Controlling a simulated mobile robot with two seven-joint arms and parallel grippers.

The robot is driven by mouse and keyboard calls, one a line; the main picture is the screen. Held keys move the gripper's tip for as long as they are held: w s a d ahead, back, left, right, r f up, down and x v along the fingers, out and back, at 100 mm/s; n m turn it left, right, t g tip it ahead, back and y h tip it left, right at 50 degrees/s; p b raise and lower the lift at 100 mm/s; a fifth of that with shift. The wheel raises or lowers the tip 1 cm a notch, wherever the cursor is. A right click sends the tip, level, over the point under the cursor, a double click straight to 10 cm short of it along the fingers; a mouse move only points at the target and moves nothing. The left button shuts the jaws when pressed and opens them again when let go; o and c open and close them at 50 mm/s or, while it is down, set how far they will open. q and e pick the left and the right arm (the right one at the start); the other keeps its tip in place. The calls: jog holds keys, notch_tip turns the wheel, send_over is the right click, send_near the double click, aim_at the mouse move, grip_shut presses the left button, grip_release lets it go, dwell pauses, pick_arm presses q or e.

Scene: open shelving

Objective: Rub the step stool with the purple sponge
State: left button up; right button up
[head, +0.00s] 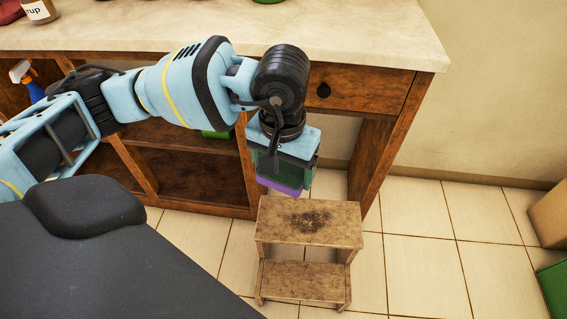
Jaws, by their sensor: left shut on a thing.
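The wooden step stool (306,222) stands on the tiled floor in front of the shelving, right of the middle of the head view. A dark stain (308,221) marks its top step. My left gripper (283,182) points down over the back left edge of the stool. It is shut on the purple sponge (279,187), whose lower purple edge shows under the green part. Most of the sponge is hidden by the gripper. I cannot tell whether the sponge touches the stool. My right gripper is not in view.
The wooden shelving unit (190,173) with a pale countertop (380,45) stands behind the stool. A cardboard box (551,214) and a green object (553,288) lie at the right edge. The floor right of the stool is clear.

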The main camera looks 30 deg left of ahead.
pick_arm(q)
jog(key=w+a+f+n, duration=0.2)
jog(key=f+n, duration=0.4)
jog(key=f, duration=0.6)
jog(key=w+a+f+n+p, duration=0.1)
jog(key=f+n, duration=0.5)
jog(key=f, duration=0.6)
jog(key=shift+w+a+n, duration=0.4)
jog(key=shift+w+a, duration=0.25)
jog(key=shift+w, duration=0.55)
